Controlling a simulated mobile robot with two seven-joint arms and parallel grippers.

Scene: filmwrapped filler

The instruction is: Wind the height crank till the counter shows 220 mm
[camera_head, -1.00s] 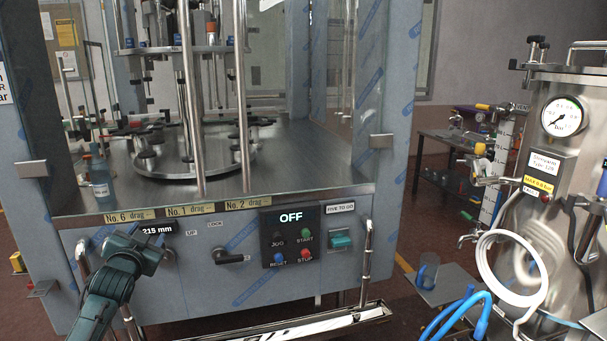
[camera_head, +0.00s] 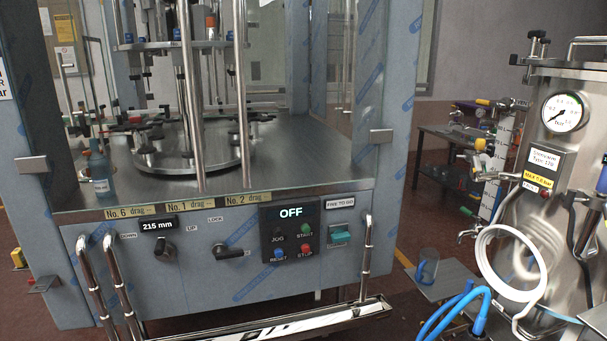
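The counter (camera_head: 159,225) on the front panel reads 215 mm. Below it is the dark height crank (camera_head: 163,249), between the labels DOWN and UP. To its right is a black lever (camera_head: 232,253) under the label LOCK. Neither of my grippers is in the head view, and nothing covers the crank or the counter.
The control box (camera_head: 290,235) shows OFF above its JOG, START, RESET and STOP buttons. Steel handrails (camera_head: 106,285) stand in front of the panel at left, another (camera_head: 367,258) at right. A steel vessel with a gauge (camera_head: 563,113) and hoses stands at right.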

